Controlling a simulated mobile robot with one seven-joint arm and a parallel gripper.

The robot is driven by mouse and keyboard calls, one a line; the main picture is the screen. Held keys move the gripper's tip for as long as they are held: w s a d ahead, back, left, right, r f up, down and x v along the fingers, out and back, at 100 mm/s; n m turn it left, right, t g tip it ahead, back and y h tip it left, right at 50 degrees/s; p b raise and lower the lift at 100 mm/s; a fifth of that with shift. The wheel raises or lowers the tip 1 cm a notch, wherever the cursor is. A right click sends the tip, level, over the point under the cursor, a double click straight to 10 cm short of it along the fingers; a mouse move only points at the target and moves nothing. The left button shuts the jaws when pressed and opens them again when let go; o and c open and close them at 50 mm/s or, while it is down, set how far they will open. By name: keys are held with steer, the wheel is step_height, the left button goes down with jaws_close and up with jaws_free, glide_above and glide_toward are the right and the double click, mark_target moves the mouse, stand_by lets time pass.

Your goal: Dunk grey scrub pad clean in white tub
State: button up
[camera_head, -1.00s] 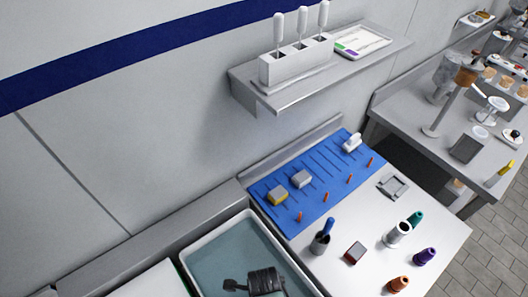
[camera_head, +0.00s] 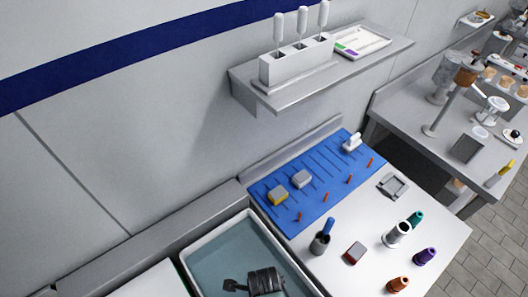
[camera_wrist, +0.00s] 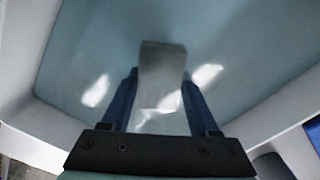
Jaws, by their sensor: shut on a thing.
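The white tub (camera_head: 285,251) holds blue-green water (camera_head: 222,257) at the bottom of the head view. My gripper (camera_head: 262,282) is low over the water inside the tub, dark and partly cut off by the picture edge. In the wrist view, the blue fingers of my gripper (camera_wrist: 160,98) are shut on a pale grey block, the grey scrub pad (camera_wrist: 162,62). The water lies around and beyond the pad, with bright glints beside it. I cannot tell how deep the pad sits. The pad is hidden in the head view.
Right of the tub, a blue mat (camera_head: 318,160) bears a yellow-and-grey block (camera_head: 278,196), a grey block (camera_head: 302,179) and orange pegs. A cup with a blue-handled tool (camera_head: 320,242) stands near the tub's right rim. Coloured cones (camera_head: 398,284) stand farther right. A shelf (camera_head: 345,75) hangs above.

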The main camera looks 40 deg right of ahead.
stand_by(0.3)
step_height(320, 180, up, 12)
steer(key=p, duration=1.1)
steer(key=shift+f, duration=0.25)
stand_by(0.7)
step_height(320, 180, up, 4)
steer(key=shift+p, duration=1.2)
